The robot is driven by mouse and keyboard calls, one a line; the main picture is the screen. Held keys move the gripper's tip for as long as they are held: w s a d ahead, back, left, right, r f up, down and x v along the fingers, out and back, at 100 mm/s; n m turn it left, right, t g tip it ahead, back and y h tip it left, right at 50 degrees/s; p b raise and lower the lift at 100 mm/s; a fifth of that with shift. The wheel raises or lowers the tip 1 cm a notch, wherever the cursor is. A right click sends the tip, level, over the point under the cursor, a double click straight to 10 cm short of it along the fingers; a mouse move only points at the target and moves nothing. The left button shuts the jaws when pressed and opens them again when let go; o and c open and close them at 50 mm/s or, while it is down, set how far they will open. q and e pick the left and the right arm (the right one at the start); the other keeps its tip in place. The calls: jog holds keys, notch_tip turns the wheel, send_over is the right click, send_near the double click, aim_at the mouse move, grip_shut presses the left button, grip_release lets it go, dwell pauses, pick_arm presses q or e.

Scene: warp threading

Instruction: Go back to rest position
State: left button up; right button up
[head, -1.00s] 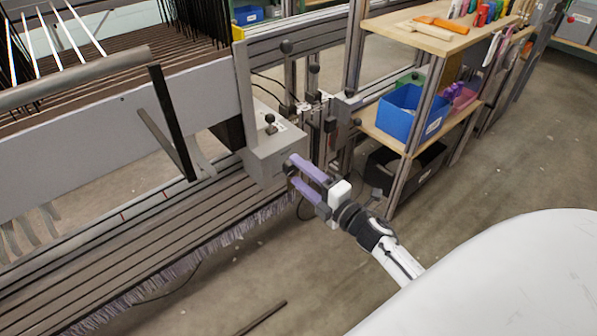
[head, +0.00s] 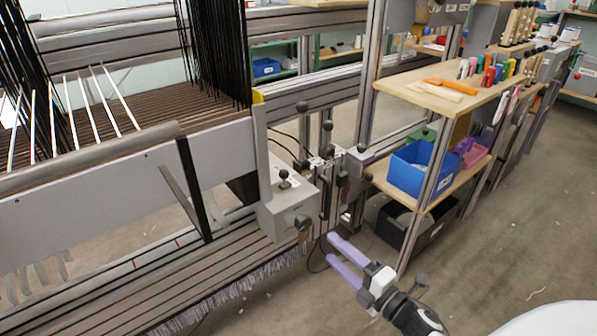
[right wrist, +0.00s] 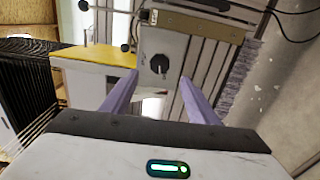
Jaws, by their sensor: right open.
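My right gripper (head: 338,248) is open and empty in the head view, its two purple fingers pointing up and left toward the loom's grey control box (head: 287,212). The fingertips are apart from the box, to its lower right. In the right wrist view, the gripper (right wrist: 150,92) shows both purple fingers spread, with the box's dark knob (right wrist: 160,64) visible beyond and between them. The knob also shows on the box in the head view (head: 303,222). My left gripper is not in view.
The loom frame (head: 100,183) with dark warp threads fills the left. A shelf unit (head: 440,97) with tools and a blue bin (head: 420,168) stands at the right. Open floor (head: 510,235) lies in front of the shelves.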

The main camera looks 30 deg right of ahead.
jog(key=s+a+f+m+g+h, duration=0.1)
jog(key=s+a+m+g, duration=0.6)
jog(key=s+m, duration=0.25)
jog(key=s+a+f+m+g, duration=0.1)
jog(key=s+a+m+g, duration=0.7)
jog(key=s, duration=0.3)
jog(key=w+a+f+n+t+y, duration=0.15)
jog(key=w+a+t+y, duration=0.35)
jog(key=a, duration=0.5)
pick_arm(q)
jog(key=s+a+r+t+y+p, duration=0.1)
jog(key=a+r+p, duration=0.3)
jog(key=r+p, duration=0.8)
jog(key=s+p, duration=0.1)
jog(key=p, duration=0.8)
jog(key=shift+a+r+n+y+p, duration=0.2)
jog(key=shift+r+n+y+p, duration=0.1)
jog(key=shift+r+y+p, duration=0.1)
pick_arm(e)
jog(key=d+r+m+h, duration=0.1)
jog(key=d+r+h, duration=0.2)
jog(key=r, duration=0.9)
jog(key=shift+s+d+r+t, duration=0.3)
jog(key=shift+d+r, duration=0.1)
jog(key=shift+d, duration=0.2)
